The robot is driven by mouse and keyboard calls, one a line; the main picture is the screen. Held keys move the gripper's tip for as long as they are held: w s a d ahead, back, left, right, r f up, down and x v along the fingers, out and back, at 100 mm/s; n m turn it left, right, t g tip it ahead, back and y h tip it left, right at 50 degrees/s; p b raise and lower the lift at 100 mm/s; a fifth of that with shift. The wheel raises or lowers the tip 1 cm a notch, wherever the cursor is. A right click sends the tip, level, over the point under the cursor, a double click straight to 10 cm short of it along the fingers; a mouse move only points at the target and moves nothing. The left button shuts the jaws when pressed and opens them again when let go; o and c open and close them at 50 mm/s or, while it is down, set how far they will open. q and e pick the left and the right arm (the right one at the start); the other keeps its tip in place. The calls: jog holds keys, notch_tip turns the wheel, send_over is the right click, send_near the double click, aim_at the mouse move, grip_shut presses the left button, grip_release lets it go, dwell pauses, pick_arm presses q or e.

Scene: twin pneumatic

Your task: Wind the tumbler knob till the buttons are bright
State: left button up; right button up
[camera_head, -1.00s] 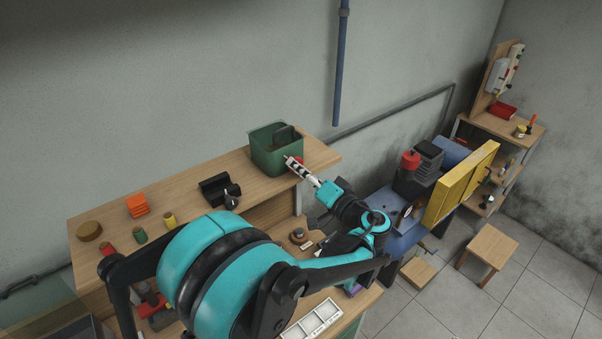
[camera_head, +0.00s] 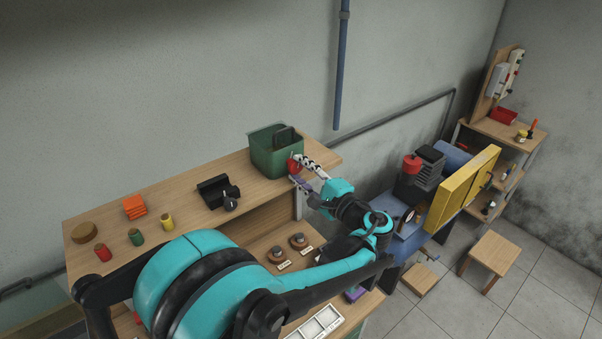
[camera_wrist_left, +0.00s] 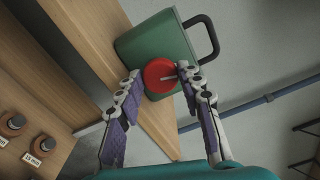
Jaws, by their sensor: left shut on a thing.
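A red round knob (camera_wrist_left: 157,76) with a pale pointer mark sits on the side of a green box (camera_wrist_left: 160,42) with a black handle. The pointer lies nearly level in the left wrist view. In the head view the green box (camera_head: 276,156) stands on the upper wooden shelf, and the red knob (camera_head: 293,166) is partly covered by my fingers. My left gripper (camera_head: 297,169) is shut on the knob, with one finger on either side of it in the left wrist view (camera_wrist_left: 160,72). No lit buttons can be made out. My right gripper is out of view.
A black device (camera_head: 217,192) and an orange stack (camera_head: 134,206) stand on the upper shelf (camera_head: 180,202). Labelled round knobs (camera_head: 298,240) sit on the lower bench. A yellow panel (camera_head: 463,190) stands at the right. A wooden stool (camera_head: 489,255) stands on the floor.

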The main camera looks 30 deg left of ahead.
pick_arm(q)
jog(key=m, duration=0.5)
jog(key=shift+m+b, duration=0.3)
dwell(0.4)
jog(key=o, duration=1.2)
jog(key=shift+c, duration=0.2)
jog(key=v, duration=1.2)
